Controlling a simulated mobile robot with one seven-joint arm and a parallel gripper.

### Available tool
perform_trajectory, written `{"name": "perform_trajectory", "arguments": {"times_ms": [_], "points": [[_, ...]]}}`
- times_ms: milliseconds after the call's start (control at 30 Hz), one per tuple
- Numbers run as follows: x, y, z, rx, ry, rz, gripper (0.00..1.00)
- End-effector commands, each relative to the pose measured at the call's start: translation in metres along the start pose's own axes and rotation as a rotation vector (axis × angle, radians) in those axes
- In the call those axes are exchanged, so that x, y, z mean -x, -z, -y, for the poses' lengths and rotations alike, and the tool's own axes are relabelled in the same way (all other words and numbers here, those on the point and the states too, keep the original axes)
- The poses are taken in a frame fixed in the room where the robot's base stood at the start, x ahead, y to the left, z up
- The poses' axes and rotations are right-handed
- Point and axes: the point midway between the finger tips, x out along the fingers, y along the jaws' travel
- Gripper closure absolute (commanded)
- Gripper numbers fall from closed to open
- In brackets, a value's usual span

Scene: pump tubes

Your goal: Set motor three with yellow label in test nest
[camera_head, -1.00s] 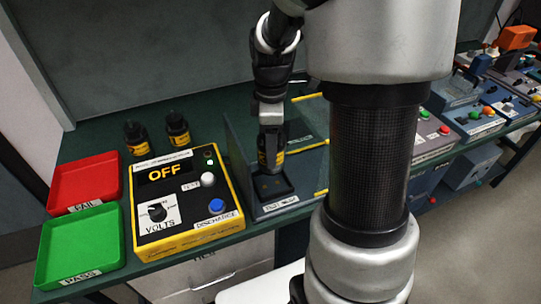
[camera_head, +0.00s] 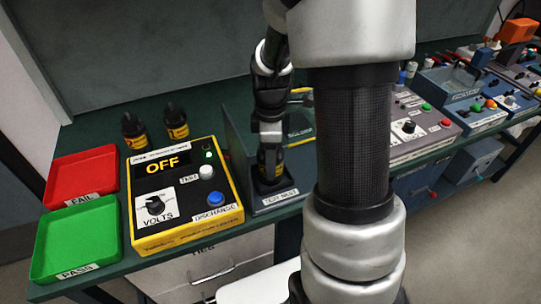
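The test nest (camera_head: 285,197) is a dark square base with a white label, right of the yellow tester. A black motor with a yellow label (camera_head: 266,166) stands upright at the nest, under my gripper (camera_head: 270,148). My gripper points down with its fingers around the motor's upper part and looks shut on it. The motor's lower end is at the nest's dark socket; I cannot tell if it is fully seated. The number on its label is too small to read. Two similar black motors with yellow labels, one at the left (camera_head: 134,130) and one beside it (camera_head: 176,122), stand behind the tester.
The yellow tester (camera_head: 215,222) reads OFF, with a volts knob, a white and a blue button. A red FAIL tray (camera_head: 80,178) and a green PASS tray (camera_head: 78,238), both empty, lie left. Grey and blue control boxes (camera_head: 425,130) stand right.

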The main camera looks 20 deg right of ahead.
Motion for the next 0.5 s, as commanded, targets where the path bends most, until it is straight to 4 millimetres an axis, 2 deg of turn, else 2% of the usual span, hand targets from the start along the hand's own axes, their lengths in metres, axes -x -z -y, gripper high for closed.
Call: {"name": "perform_trajectory", "arguments": {"times_ms": [167, 200, 267, 300, 500], "points": [[-0.0023, 0.0002, -0.0017, 0.000, -0.005, -0.001, 1.00], [-0.0035, -0.0001, -0.0001, 0.000, 0.000, 0.000, 0.39], [-0.0033, -0.0001, -0.0001, 0.000, 0.000, 0.000, 0.29], [-0.0033, -0.0002, -0.0001, 0.000, 0.000, 0.000, 0.25], [-0.0032, -0.0001, -0.0001, 0.000, 0.000, 0.000, 0.25]]}}
